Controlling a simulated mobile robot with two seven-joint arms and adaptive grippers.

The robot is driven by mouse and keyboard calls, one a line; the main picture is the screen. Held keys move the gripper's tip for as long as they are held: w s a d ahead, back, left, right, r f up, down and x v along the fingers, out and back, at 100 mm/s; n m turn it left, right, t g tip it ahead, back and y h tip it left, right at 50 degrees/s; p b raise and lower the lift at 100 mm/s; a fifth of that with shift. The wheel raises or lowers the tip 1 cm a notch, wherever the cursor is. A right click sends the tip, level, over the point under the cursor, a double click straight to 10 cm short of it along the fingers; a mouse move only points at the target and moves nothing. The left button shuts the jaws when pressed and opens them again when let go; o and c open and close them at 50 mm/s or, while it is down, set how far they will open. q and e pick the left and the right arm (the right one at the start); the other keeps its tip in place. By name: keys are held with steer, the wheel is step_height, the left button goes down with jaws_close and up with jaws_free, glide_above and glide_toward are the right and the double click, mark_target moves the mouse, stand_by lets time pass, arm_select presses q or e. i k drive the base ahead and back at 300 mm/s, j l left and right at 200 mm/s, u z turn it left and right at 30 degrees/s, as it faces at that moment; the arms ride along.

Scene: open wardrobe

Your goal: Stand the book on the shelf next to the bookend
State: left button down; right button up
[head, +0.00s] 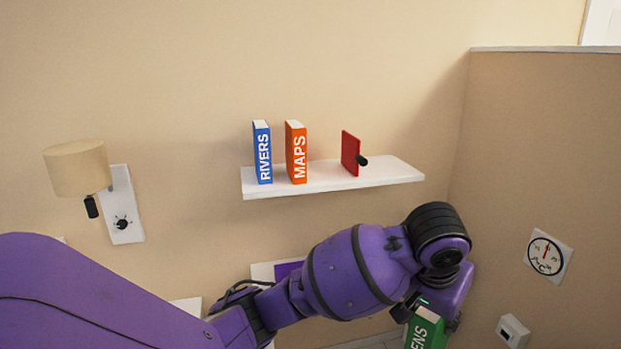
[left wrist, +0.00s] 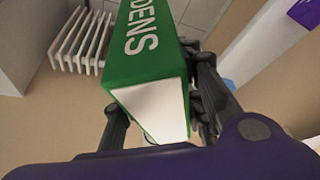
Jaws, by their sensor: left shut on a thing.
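The green book (head: 424,332) is low in the head view, cut off by the bottom edge, with "ENS" on its spine. My left gripper (head: 427,314) is shut on it, below and to the right of the shelf. The left wrist view shows the book (left wrist: 140,60) between the fingers, its spine reading "DENS" and its white page edges facing the camera. The white wall shelf (head: 395,171) carries the bookend (head: 350,153), a red upright plate with a black knob on its right side. My right gripper is in neither view.
A blue book (head: 262,152) "RIVERS" and an orange book (head: 296,152) "MAPS" stand upright on the shelf's left. Bare shelf lies between MAPS and the bookend. A lamp (head: 76,168) hangs left; a dial (head: 547,254) is on the right wall. A white radiator (left wrist: 82,38) shows in the wrist view.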

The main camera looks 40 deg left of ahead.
mark_target(317, 176)
steer(key=i+u, duration=0.15)
steer(key=u, duration=0.25)
steer(key=i+l+u, duration=0.1)
steer(key=u, duration=0.3)
steer(key=i+l+u, duration=0.1)
steer(key=u, duration=0.25)
steer(key=i+l+u, duration=0.15)
steer(key=i+l, duration=0.2)
steer(key=i+l+u, duration=0.2)
steer(key=l, duration=0.3)
steer(key=i, duration=0.1)
